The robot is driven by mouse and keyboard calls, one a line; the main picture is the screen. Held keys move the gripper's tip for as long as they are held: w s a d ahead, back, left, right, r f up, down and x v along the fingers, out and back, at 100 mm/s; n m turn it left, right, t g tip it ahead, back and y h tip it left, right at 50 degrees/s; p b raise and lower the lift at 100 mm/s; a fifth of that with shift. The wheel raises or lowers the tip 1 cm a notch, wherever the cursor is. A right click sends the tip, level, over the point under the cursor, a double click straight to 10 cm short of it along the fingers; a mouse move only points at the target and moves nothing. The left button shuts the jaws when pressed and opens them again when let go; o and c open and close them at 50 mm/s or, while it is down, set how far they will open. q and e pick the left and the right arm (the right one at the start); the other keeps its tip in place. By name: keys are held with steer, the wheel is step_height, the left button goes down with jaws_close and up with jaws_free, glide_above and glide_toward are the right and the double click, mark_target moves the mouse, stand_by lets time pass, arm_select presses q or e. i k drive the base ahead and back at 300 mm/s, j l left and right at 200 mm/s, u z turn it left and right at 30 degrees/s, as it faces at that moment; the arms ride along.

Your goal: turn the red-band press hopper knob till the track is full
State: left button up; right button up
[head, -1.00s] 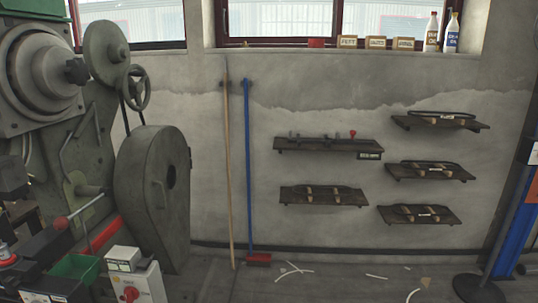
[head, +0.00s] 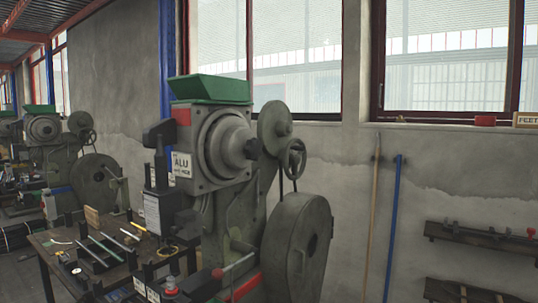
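A grey-green rivet press (head: 222,215) stands at the middle of the head view. A red band (head: 182,117) shows at the top left of its head, with a white label reading ALU below it. A green hopper (head: 208,90) sits on top. A round grey drum with a darker knob (head: 252,148) at its centre faces right. The track's filling cannot be made out. Neither of my grippers is in view.
A second press (head: 48,150) with a green hopper stands further back left. A work table (head: 45,245) with tools and strips is at lower left. Two poles lean on the wall, and a wall shelf (head: 480,235) is at right.

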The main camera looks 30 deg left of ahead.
mark_target(253, 149)
steer(key=u, duration=1)
steer(key=z, duration=0.1)
steer(key=k, duration=0.05)
